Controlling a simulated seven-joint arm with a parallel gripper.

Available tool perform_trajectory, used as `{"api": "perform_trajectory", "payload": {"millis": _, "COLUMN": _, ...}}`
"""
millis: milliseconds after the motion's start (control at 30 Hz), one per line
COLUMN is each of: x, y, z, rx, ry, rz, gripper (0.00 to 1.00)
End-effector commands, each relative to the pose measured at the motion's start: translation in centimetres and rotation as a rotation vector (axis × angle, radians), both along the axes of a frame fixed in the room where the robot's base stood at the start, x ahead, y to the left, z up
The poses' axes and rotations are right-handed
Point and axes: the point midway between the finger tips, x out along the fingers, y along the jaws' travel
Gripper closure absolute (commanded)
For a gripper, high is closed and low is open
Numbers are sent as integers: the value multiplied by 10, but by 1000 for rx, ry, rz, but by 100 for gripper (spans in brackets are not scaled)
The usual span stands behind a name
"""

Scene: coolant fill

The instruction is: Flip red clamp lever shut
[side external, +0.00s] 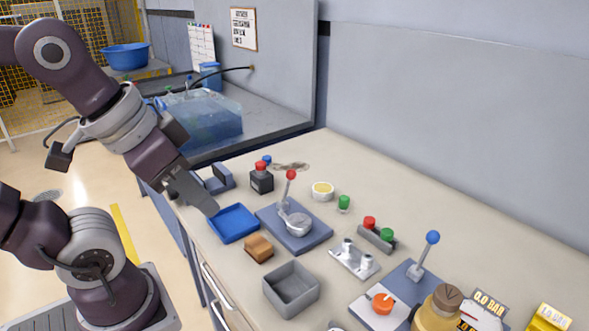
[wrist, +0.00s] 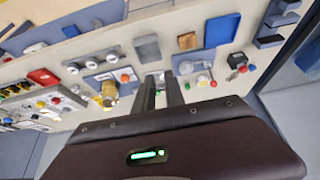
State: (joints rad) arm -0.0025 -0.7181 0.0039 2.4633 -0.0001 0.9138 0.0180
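The red clamp lever (side external: 291,176) has a red ball on a thin grey stem and stands nearly upright in the side external view. Its silver round clamp body (side external: 298,222) sits on a blue-grey base plate (side external: 268,218). In the wrist view the red ball (wrist: 213,84) shows right of the fingers. My gripper (side external: 211,208) is left of the lever, above the edge of the blue tray, and touches nothing that I can make out. In the wrist view my gripper (wrist: 160,82) has a narrow gap between its fingers, with nothing held.
A blue tray (side external: 233,222), a brown block (side external: 258,247) and a grey open box (side external: 291,290) lie in front of the clamp. A black block with a red button (side external: 261,179) stands behind it.

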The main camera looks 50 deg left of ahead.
Motion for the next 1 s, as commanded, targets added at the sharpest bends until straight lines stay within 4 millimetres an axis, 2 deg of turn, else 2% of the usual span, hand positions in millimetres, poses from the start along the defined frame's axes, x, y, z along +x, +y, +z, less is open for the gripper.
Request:
{"api": "perform_trajectory", "payload": {"millis": 67, "x": 22, "y": 3, "z": 16, "rx": 12, "ry": 27, "rz": -21, "gripper": 100}}
{"api": "perform_trajectory", "payload": {"millis": 167, "x": 69, "y": 14, "z": 44, "rx": 42, "ry": 85, "rz": -74, "gripper": 100}}
{"api": "perform_trajectory", "payload": {"millis": 300, "x": 151, "y": 38, "z": 65, "rx": 95, "ry": 179, "rz": -164, "gripper": 100}}
{"api": "perform_trajectory", "payload": {"millis": 367, "x": 185, "y": 51, "z": 65, "rx": 120, "ry": 220, "rz": -206, "gripper": 100}}
{"api": "perform_trajectory", "payload": {"millis": 400, "x": 208, "y": 59, "z": 62, "rx": 135, "ry": 249, "rz": -233, "gripper": 100}}
{"api": "perform_trajectory", "payload": {"millis": 467, "x": 240, "y": 74, "z": 53, "rx": 160, "ry": 291, "rz": -275, "gripper": 100}}
{"api": "perform_trajectory", "payload": {"millis": 500, "x": 260, "y": 82, "z": 45, "rx": 177, "ry": 320, "rz": -306, "gripper": 100}}
{"api": "perform_trajectory", "payload": {"millis": 600, "x": 301, "y": 102, "z": 19, "rx": 212, "ry": 386, "rz": -378, "gripper": 100}}
{"api": "perform_trajectory", "payload": {"millis": 700, "x": 327, "y": 116, "z": -6, "rx": 240, "ry": 438, "rz": -440, "gripper": 100}}
{"api": "perform_trajectory", "payload": {"millis": 800, "x": 342, "y": 123, "z": -23, "rx": 257, "ry": 469, "rz": -483, "gripper": 100}}
{"api": "perform_trajectory", "payload": {"millis": 1000, "x": 348, "y": 127, "z": -33, "rx": 266, "ry": 485, "rz": -508, "gripper": 100}}
